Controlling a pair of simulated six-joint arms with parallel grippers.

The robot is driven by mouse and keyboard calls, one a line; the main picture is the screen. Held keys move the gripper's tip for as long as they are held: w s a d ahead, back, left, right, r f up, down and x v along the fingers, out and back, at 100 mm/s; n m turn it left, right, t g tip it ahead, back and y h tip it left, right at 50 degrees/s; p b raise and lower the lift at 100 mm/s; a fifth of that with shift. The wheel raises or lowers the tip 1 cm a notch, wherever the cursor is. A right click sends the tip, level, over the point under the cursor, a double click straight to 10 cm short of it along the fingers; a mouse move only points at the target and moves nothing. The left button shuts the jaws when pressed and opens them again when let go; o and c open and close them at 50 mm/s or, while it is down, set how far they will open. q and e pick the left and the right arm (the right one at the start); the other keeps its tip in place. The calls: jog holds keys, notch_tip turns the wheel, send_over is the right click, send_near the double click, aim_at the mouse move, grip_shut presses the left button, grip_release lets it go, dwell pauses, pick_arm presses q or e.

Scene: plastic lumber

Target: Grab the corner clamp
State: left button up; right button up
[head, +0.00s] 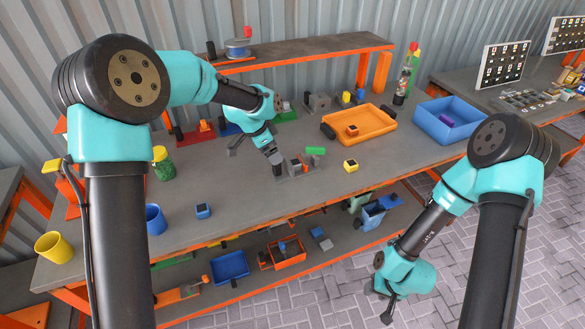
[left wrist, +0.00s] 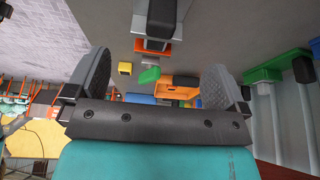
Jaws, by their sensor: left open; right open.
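A grey and black piece with an orange-red part (head: 296,166), likely the corner clamp, lies on the grey workbench just right of my left gripper (head: 255,157). A similar black, grey and orange piece shows at the top middle of the left wrist view (left wrist: 156,24), beyond the fingers. My left gripper is open with its fingers wide apart, and nothing sits between them in the left wrist view (left wrist: 155,82). My right gripper (head: 383,303) hangs low over the paved floor in front of the bench, open and empty.
A green block (head: 315,150) and a yellow block (head: 351,166) lie right of the piece. An orange tray (head: 375,135) and a blue bin (head: 437,110) stand farther right. A green cup (head: 164,168) and blue cup (head: 155,218) stand left. The bench front is mostly clear.

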pick_arm(q)
send_over(281, 173)
jog(key=w+a, duration=0.1)
jog(key=a, duration=0.1)
jog(key=shift+w+d+f, duration=0.15)
jog(key=shift+f, duration=1.9)
jog(key=shift+x, duration=2.6)
jog(key=c, duration=1.1)
jog(key=shift+o, duration=0.2)
jog(key=shift+r, duration=0.2)
